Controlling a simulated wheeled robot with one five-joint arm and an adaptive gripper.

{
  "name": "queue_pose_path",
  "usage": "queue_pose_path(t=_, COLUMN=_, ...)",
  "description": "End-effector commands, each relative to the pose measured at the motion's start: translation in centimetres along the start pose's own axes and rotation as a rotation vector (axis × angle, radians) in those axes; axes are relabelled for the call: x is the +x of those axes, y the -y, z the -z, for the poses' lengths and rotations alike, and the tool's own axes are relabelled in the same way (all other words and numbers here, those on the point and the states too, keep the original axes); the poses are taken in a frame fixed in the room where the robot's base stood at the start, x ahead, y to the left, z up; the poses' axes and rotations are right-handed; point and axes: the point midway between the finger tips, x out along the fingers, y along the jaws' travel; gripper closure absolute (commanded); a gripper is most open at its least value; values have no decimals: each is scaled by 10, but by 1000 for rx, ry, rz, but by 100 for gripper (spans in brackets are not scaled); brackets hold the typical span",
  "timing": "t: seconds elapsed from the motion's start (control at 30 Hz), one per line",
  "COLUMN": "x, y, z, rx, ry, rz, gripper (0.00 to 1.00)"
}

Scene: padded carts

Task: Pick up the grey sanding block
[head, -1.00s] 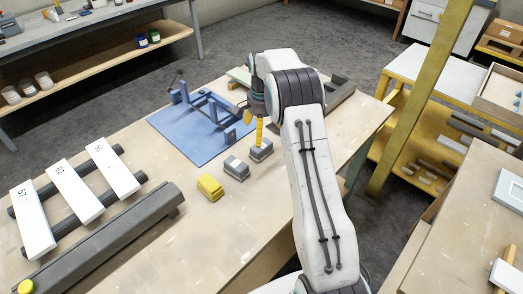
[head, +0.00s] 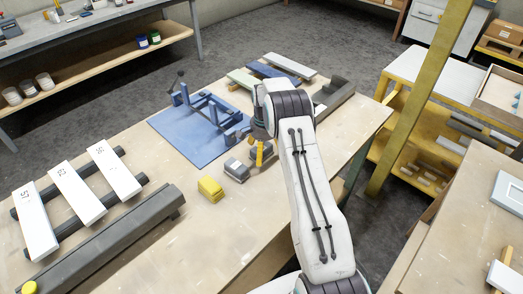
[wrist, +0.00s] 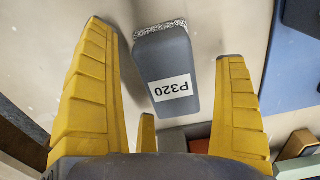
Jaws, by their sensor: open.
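A grey sanding block (wrist: 168,68) with a white P320 label and a speckled edge lies between my gripper's spread yellow fingers in the wrist view. My gripper (wrist: 165,45) is open, with gaps between the block and the fingers on both sides. A yellow block (head: 210,188) lies farther left.
A blue mat (head: 188,148) with a blue clamp frame (head: 207,106) lies behind the blocks. Dark rails bear white numbered boards (head: 76,190) at left. Several boards (head: 290,66) lie at the bench's far end. The bench front (head: 190,240) is clear.

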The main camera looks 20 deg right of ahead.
Motion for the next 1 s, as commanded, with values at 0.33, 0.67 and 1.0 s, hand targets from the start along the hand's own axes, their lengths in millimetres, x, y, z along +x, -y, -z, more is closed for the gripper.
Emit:
queue_pose_path(t=0.33, x=7, y=0, z=0, rx=0, ry=0, rz=0, gripper=9)
queue_pose_path(t=0.67, x=7, y=0, z=0, rx=0, ry=0, rz=0, gripper=34)
queue_pose_path(t=1.0, x=7, y=0, z=0, rx=0, ry=0, rz=0, gripper=65)
